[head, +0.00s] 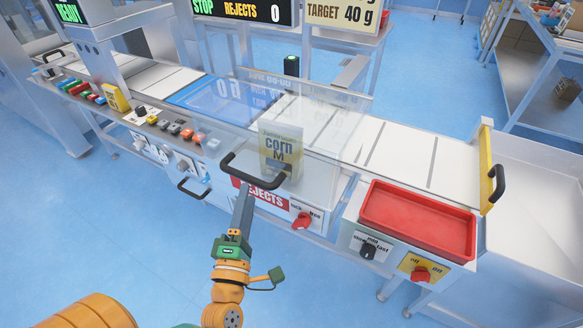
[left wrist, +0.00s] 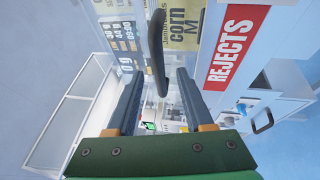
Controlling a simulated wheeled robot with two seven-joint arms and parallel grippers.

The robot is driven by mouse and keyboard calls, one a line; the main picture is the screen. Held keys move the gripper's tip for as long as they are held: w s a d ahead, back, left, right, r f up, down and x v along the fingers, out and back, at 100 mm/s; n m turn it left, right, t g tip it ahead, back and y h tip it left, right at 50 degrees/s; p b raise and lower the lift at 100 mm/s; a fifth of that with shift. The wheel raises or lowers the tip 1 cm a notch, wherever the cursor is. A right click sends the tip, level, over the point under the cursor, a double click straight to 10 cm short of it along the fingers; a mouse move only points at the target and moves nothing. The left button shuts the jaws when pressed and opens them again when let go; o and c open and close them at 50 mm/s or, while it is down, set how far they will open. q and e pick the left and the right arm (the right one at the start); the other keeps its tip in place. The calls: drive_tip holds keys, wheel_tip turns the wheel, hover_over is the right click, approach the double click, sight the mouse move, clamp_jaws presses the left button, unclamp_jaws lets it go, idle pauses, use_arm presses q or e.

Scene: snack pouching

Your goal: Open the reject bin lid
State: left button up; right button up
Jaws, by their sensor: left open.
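The reject bin has a clear lid (head: 318,172) with a black bar handle (head: 252,172) on its front. The lid looks shut. The handle also shows in the left wrist view (left wrist: 157,50). A red REJECTS label (head: 264,198) is on the front below the lid. My left gripper (head: 243,195) is open and empty, just below the handle's middle. In the left wrist view the handle lies in line with the gap between the fingertips; whether they are around it or short of it I cannot tell. My right gripper is not in view.
A corn M pouch (head: 283,145) stands behind the clear panel. A red tray (head: 418,218) sits to the right, above knobs. Another black handle (head: 194,188) is lower left, and a yellow gate (head: 487,170) is at the right. The floor in front is clear.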

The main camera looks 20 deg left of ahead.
sight(244, 174)
use_arm(q)
drive_tip(key=w+a, duration=0.2)
drive_tip(key=w+a+r+p, duration=0.1)
drive_tip(key=w, duration=0.1)
drive_tip(key=shift+w+a+r, duration=0.15)
drive_tip(key=shift+w+a, duration=0.2)
drive_tip(key=shift+a, duration=0.05)
drive_tip(key=shift+w+d, duration=0.1)
drive_tip(key=shift+w, duration=0.25)
drive_tip(key=shift+d, duration=0.1)
drive_tip(key=shift+s, duration=0.1)
clamp_jaws()
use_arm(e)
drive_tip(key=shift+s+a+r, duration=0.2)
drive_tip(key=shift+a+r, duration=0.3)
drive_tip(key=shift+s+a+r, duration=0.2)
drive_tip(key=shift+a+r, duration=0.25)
